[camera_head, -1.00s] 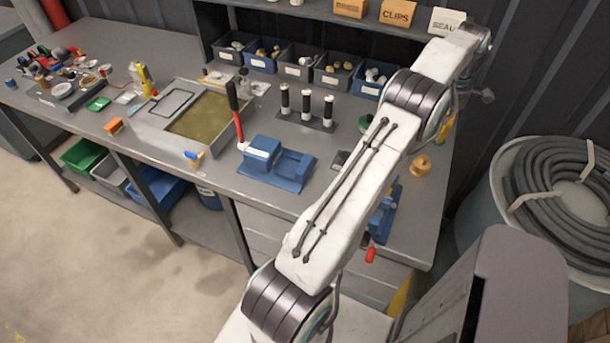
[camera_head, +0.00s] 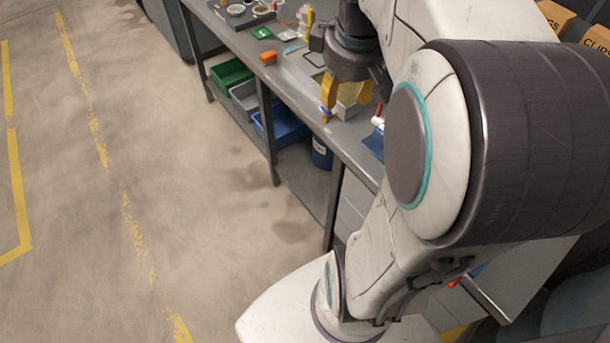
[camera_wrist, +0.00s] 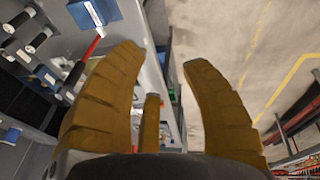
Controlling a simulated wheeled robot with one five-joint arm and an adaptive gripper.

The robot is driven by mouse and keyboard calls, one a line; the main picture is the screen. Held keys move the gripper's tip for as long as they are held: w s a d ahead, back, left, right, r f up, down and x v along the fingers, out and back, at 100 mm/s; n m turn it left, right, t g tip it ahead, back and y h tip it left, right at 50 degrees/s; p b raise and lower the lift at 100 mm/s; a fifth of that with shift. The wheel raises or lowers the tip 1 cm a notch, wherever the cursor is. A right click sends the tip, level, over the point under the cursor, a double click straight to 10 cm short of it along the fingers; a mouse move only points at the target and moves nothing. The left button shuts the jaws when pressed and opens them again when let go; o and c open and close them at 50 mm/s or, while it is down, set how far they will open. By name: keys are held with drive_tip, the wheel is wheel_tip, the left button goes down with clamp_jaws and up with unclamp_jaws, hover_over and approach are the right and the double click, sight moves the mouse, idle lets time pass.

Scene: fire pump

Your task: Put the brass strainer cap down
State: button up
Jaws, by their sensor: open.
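My gripper (camera_head: 347,98) is over the front part of the bench in the head view, close to the tray there, with its mustard-coloured fingers pointing down. In the wrist view my gripper (camera_wrist: 160,58) has its fingers spread wide, with nothing between them but the bench edge and floor beyond. I cannot make out the brass strainer cap in either current view. My arm hides much of the bench in the head view.
The grey bench (camera_head: 292,85) runs along the wall. Green (camera_head: 232,73) and blue (camera_head: 282,127) bins stand on the shelf below. The floor is clear.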

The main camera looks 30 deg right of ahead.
drive_tip(key=s+a+f, duration=0.2)
drive_tip(key=s+a, duration=0.2)
drive_tip(key=a, duration=0.3)
drive_tip(key=s+a+f+m+t+y, duration=0.1)
drive_tip(key=s+a+f, duration=0.2)
drive_tip(key=s+a, duration=0.2)
drive_tip(key=shift+a+f+m+t+y, duration=0.15)
drive_tip(key=shift+a+m+t+y, duration=0.15)
drive_tip(key=shift+a, duration=0.8)
drive_tip(key=shift+d, duration=0.1)
